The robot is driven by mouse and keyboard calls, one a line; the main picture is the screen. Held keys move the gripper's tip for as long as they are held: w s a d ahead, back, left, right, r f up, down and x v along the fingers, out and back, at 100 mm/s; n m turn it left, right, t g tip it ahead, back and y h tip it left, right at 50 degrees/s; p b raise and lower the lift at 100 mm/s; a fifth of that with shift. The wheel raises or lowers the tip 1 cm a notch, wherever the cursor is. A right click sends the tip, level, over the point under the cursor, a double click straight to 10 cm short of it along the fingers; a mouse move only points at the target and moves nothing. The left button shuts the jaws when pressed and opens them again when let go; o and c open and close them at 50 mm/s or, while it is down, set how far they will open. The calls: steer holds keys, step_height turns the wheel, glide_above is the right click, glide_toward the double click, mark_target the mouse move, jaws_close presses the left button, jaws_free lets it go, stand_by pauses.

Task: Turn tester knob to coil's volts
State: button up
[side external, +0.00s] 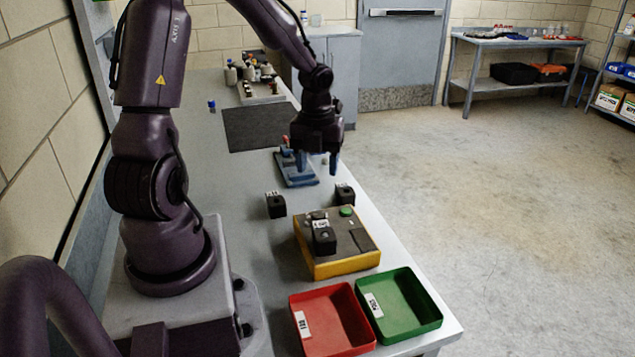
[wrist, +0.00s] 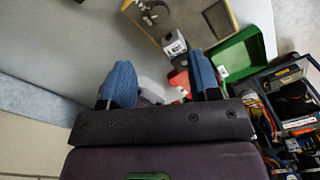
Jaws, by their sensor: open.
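The tester (side external: 337,262) is a yellow box with a grey top, near the table's front right. A dark knob (side external: 317,215) and a green button (side external: 347,211) show at its far edge. A black coil (side external: 324,240) with a white label sits on its top; the label is too small to read. My gripper (side external: 317,163) is open and empty, fingers down, above the table beyond the tester. In the wrist view the blue fingertips (wrist: 162,75) are apart, and part of the tester (wrist: 238,12) shows beyond them. The knob's setting cannot be read.
Two black coils (side external: 276,205) (side external: 345,194) stand beyond the tester. A blue fixture (side external: 294,172) lies by my gripper. A red bin (side external: 340,318) and a green bin (side external: 404,306) stand in front. A dark mat (side external: 255,127) lies farther back.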

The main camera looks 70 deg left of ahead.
mark_target(319, 215)
step_height(319, 215, down, 12)
steer(key=n, duration=0.3)
steer(key=shift+w+d+f+g, duration=0.1)
steer(key=shift+w+g, duration=0.05)
steer(key=shift+g, duration=0.15)
steer(key=c, duration=0.9)
